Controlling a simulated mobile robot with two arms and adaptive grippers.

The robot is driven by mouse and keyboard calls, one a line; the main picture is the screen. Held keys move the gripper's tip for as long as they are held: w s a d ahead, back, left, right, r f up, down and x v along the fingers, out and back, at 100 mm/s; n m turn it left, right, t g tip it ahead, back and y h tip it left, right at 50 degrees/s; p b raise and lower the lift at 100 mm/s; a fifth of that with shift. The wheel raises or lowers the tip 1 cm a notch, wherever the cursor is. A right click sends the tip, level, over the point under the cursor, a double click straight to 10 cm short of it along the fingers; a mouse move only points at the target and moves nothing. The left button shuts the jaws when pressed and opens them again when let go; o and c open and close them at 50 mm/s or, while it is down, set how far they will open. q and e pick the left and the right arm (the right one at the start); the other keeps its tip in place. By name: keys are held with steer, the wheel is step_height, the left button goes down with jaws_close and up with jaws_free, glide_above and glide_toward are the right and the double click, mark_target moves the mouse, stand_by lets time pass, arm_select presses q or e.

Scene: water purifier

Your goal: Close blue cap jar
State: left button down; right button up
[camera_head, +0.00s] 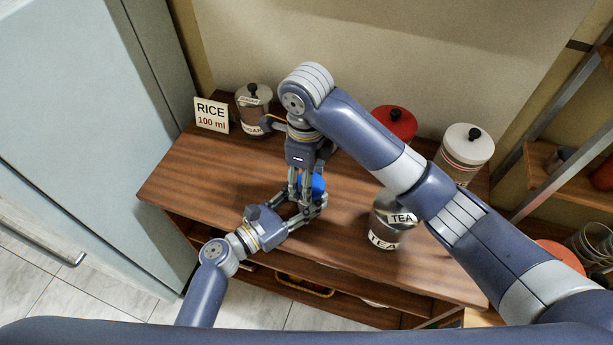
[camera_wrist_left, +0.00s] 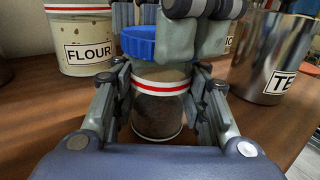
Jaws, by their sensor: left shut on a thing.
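The jar (camera_wrist_left: 158,108) is clear-sided with dark contents and a white, red-striped band near its top. It stands upright on the wooden table between the fingers of my left gripper (camera_wrist_left: 160,112), which is shut on it. The left gripper also shows in the head view (camera_head: 302,214). The blue cap (camera_head: 317,185) is at the top of the jar, above the striped band in the left wrist view (camera_wrist_left: 139,43). My right gripper (camera_head: 300,195) points down at the cap, its fingers partly covering it. I cannot tell whether it grips the cap or whether the cap is seated.
A FLOUR jar (camera_wrist_left: 85,40), a TEA canister (camera_head: 384,228), a white-lidded jar (camera_head: 464,152), a red-lidded jar (camera_head: 394,123) and another canister (camera_head: 252,105) stand around. A RICE 100 ml card (camera_head: 212,115) is at the back left. The table's (camera_head: 190,180) left part is clear.

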steer(key=o, duration=0.7)
steer(key=shift+o, duration=0.2)
steer(key=shift+c, duration=0.2)
